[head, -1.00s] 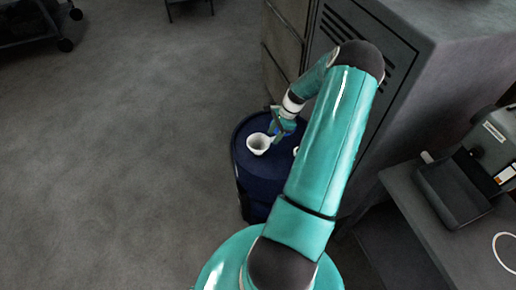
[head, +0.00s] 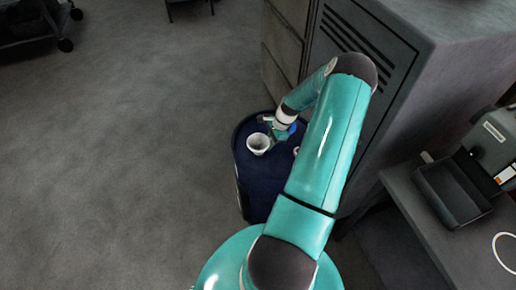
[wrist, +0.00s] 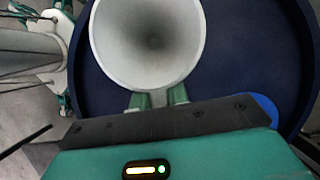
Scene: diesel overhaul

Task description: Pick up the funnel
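The funnel (head: 258,143) is white and sits wide mouth up on the dark blue drum top (head: 262,180). In the wrist view the funnel (wrist: 147,40) fills the upper middle, and I look down into its cone. My gripper (wrist: 159,97) is low at the funnel's near rim, with its two green fingertips a little apart. A pale part of the funnel shows between them; whether they press on it I cannot tell. In the head view my gripper (head: 272,134) is at the funnel's upper right side.
A blue round object (head: 292,128) lies on the drum beside my gripper. A small white thing (head: 296,150) is partly hidden by my arm. A grey louvred cabinet (head: 365,50) stands close behind. Open floor (head: 120,150) lies left.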

